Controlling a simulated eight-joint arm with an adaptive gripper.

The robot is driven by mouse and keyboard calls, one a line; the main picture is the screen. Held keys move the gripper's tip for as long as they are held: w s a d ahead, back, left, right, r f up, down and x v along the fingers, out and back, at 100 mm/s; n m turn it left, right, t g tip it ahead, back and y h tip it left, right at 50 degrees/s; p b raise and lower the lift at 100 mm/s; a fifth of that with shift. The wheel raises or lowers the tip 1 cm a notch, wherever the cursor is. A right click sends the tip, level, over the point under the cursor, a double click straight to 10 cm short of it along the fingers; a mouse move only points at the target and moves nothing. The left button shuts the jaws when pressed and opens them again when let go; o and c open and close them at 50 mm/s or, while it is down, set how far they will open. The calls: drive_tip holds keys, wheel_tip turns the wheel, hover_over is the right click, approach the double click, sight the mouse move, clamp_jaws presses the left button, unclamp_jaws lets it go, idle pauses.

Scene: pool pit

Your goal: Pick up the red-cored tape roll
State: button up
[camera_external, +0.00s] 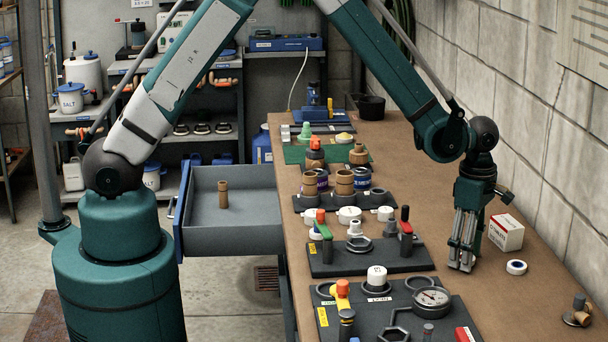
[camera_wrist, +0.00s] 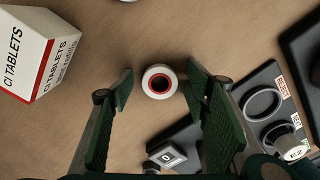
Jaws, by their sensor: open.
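The red-cored tape roll (camera_wrist: 149,87) is a small white ring with a red inner ring, on the brown bench top in the wrist view. My gripper is open and points down over the bench. In the external view my gripper (camera_external: 461,268) is at the right part of the bench, and I cannot make out the red-cored roll there. Contact between fingers and roll is not clear.
A white tablet box (camera_external: 506,232) stands right of my gripper, also in the wrist view (camera_wrist: 30,55). Another white roll with a dark bluish core (camera_external: 516,267) lies close by. Dark fixture boards (camera_external: 330,264) with fittings lie to the left. A block wall borders the right.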

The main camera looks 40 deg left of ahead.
drive_tip(key=shift+c, duration=0.6)
drive_tip(key=c, duration=0.6)
drive_tip(key=shift+c, duration=0.2)
drive_tip(key=shift+r, duration=0.1)
wheel_tip(320, 180, up, 10)
idle(0.3)
